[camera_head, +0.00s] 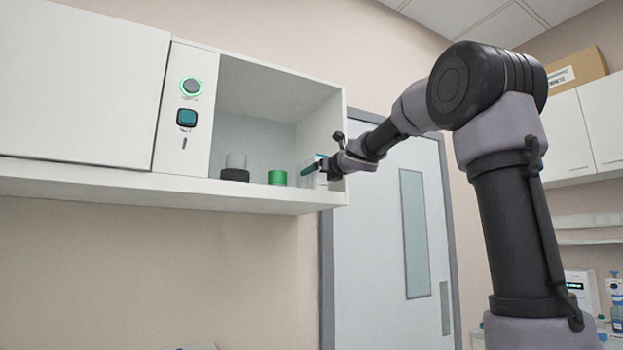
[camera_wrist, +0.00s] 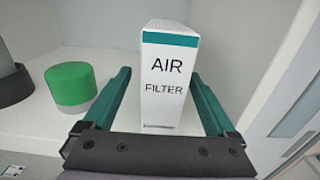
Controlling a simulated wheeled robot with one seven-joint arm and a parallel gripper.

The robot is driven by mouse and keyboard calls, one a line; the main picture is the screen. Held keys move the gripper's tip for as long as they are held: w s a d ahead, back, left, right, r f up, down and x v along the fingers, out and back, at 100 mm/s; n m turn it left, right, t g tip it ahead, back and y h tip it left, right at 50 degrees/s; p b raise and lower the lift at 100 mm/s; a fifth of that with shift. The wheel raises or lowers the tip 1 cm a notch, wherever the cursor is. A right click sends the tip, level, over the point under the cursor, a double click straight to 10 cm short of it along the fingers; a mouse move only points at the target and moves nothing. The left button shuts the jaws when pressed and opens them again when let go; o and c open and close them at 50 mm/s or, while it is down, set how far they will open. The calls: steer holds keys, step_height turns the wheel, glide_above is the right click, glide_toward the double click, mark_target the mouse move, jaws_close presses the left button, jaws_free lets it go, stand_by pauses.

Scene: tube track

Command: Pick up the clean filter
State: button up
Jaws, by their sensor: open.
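The clean filter (camera_wrist: 168,78) is a white upright box with a teal band and the words AIR FILTER. It stands on the shelf of the open cabinet. My gripper (camera_wrist: 168,88) is open, with one teal finger on each side of the box's lower part and a visible gap on both sides. In the head view my gripper (camera_head: 313,167) reaches into the right end of the cabinet opening. There the box (camera_head: 321,178) is mostly hidden behind the gripper.
A green cylinder (camera_head: 277,178) stands left of the box; it also shows in the wrist view (camera_wrist: 70,84). Further left is a dark round base (camera_head: 235,175) with a grey cylinder on top (camera_head: 236,160). The cabinet's right wall (camera_head: 319,128) is close to my gripper.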

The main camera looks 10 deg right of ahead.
steer(key=x, duration=0.4)
steer(key=shift+w, duration=0.45)
steer(key=c, duration=1.4)
jaws_close()
steer(key=shift+r, duration=0.1)
